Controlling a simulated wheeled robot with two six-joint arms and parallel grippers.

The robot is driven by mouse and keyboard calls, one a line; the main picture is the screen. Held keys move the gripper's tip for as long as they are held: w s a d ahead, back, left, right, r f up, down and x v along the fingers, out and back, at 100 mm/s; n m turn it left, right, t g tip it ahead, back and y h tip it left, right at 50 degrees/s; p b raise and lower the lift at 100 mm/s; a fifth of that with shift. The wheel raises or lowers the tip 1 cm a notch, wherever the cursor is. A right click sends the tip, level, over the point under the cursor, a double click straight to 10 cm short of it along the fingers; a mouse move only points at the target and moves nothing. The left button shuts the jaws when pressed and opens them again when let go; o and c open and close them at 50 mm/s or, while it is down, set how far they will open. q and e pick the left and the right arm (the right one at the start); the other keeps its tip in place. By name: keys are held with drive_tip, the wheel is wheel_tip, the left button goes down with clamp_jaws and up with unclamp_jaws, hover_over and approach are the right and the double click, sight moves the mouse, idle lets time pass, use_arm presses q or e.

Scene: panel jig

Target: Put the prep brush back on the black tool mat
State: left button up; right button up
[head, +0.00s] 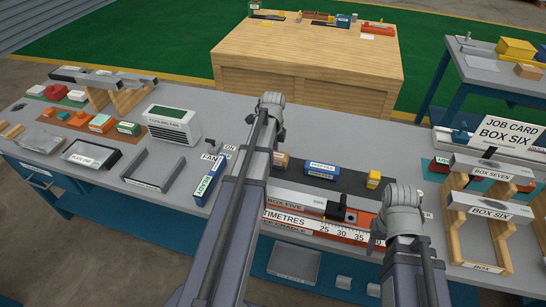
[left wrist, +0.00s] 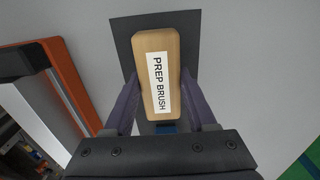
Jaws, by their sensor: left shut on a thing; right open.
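The prep brush (left wrist: 158,75) is a pale wooden block with a white label, held between the two fingers of my left gripper (left wrist: 158,105) in the left wrist view. It is over the end of the black tool mat (left wrist: 122,40); I cannot tell whether it touches the mat. In the head view the mat (head: 350,181) lies on the grey bench, and a small part of the brush (head: 282,160) shows just right of my left arm. My left fingers are hidden in the head view. My right arm shows at right, but its gripper is not visible.
A blue labelled block (head: 321,170) and a yellow item (head: 373,180) stand on the mat. In front lies an orange ruler jig with the BOX FIVE panel (head: 295,203).

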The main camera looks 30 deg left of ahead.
use_arm(q)
drive_tip(key=shift+f, duration=0.2)
drive_tip(key=o, duration=1.2)
drive_tip(key=shift+r, duration=0.1)
wheel_tip(320, 180, up, 12)
drive_tip(key=p, duration=1.2)
drive_tip(key=shift+r, duration=0.15)
